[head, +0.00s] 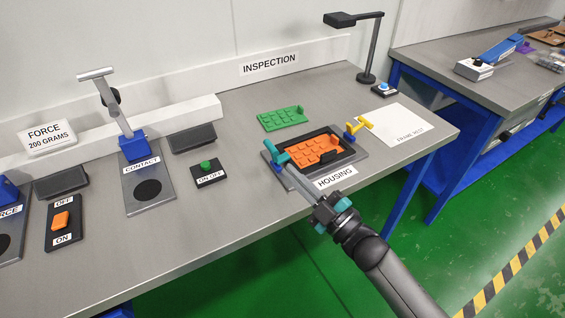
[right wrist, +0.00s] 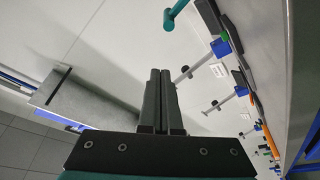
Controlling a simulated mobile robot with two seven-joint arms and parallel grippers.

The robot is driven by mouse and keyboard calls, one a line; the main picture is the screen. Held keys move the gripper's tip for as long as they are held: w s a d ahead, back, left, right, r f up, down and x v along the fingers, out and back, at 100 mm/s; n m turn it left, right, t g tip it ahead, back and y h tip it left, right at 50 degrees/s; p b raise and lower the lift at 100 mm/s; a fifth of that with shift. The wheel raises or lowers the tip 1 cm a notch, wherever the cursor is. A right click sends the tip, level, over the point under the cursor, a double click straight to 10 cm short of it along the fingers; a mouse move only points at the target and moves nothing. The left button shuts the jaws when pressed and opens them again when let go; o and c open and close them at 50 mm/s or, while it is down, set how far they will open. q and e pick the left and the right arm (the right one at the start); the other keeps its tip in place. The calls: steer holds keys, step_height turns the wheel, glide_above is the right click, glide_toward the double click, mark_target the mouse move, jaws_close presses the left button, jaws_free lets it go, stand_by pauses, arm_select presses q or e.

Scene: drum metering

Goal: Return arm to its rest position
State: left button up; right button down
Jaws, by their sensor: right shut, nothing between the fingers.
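My right arm comes in from the lower right in the head view. Its gripper (head: 291,171) is over the front left of the housing fixture (head: 357,156), its fingers pointing at the table's back left. The fingers are shut and empty; in the right wrist view the two dark fingers (right wrist: 160,75) lie side by side. A teal clamp handle (head: 276,158) is close beyond the fingertips. It also shows in the right wrist view (right wrist: 175,14), apart from the fingers. An orange keyed part (head: 300,152) lies in the fixture. My left gripper is not in view.
A green part (head: 283,118) lies behind the fixture, with a yellow clamp handle (head: 364,123) at its right. A white sheet (head: 394,124), a lamp (head: 372,55) and a contact press (head: 133,147) stand around.

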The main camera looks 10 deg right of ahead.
steer(key=shift+s+d, duration=0.1)
steer(key=shift+s, duration=0.2)
stand_by(0.4)
